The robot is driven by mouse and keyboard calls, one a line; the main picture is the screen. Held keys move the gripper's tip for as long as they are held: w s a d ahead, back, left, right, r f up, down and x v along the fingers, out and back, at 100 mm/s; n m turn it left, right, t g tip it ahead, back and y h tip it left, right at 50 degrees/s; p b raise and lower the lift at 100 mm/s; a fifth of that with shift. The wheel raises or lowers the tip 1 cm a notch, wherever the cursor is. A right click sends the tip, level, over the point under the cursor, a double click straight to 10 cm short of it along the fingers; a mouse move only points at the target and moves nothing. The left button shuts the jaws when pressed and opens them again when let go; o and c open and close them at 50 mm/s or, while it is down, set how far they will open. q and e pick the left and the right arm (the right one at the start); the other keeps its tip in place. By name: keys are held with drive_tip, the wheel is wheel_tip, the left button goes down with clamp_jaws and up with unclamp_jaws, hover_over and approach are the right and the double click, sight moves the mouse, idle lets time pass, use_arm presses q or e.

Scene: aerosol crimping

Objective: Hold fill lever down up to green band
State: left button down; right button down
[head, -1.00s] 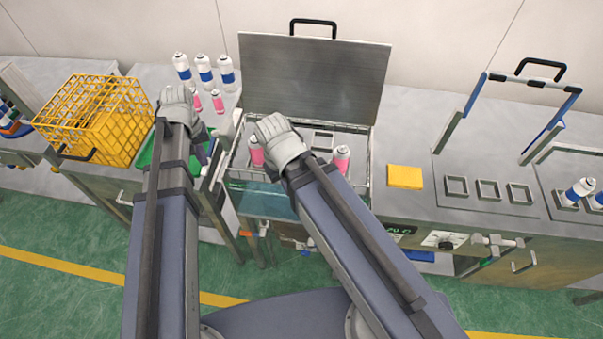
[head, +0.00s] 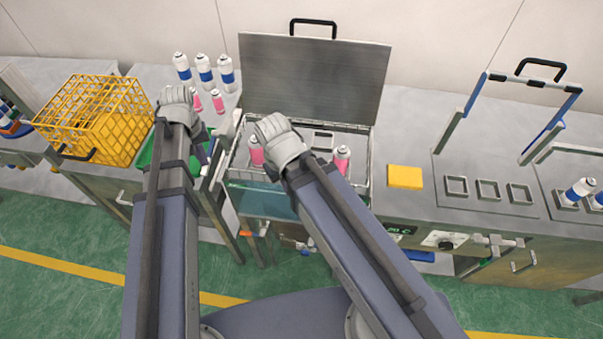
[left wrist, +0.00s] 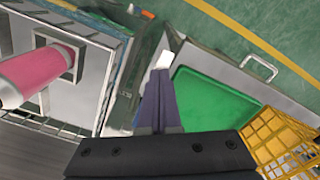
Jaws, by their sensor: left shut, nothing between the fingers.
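My left gripper (head: 207,152) is mostly hidden under my left wrist in the head view, at the gap between the green tray (head: 147,150) and the open-lidded bath (head: 228,172). In the left wrist view its dark fingers (left wrist: 160,92) are shut together, with a small white block (left wrist: 164,59) at their tip. I cannot tell whether this block is part of the fingers or the lever's end. The fill lever and its green band cannot be clearly made out. My right wrist hangs over the bath, and its fingers are hidden.
Pink cans stand in the bath (head: 342,159), one close in the left wrist view (left wrist: 40,75). A yellow wire basket (head: 95,120) is at left, with white-and-blue cans (head: 204,73) behind. The raised lid (head: 315,80) stands behind the bath. A yellow block (head: 405,177) lies to its right.

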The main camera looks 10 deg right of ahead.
use_arm(q)
drive_tip(key=shift+s+r+p, duration=0.15)
drive_tip(key=shift+r+p, duration=1)
drive_tip(key=shift+f, duration=0.15)
idle(3.9)
wheel_tip(320, 180, up, 9)
drive_tip(key=p, duration=0.9)
drive_tip(key=s+d+f+m+b, duration=0.3)
drive_tip(key=s+d+f+b, duration=0.1)
drive_tip(key=s, duration=0.3)
drive_tip(key=s+d+f+m+y+b, duration=0.1)
drive_tip(key=s+d+f+m+b, duration=0.1)
drive_tip(key=s+d+f+b, duration=0.2)
drive_tip(key=s+d+b, duration=0.1)
drive_tip(key=s+d, duration=0.1)
drive_tip(key=s, duration=0.1)
drive_tip(key=shift+d+f+m, duration=0.25)
drive_tip(key=shift+f+m, duration=0.15)
drive_tip(key=shift+s, duration=0.15)
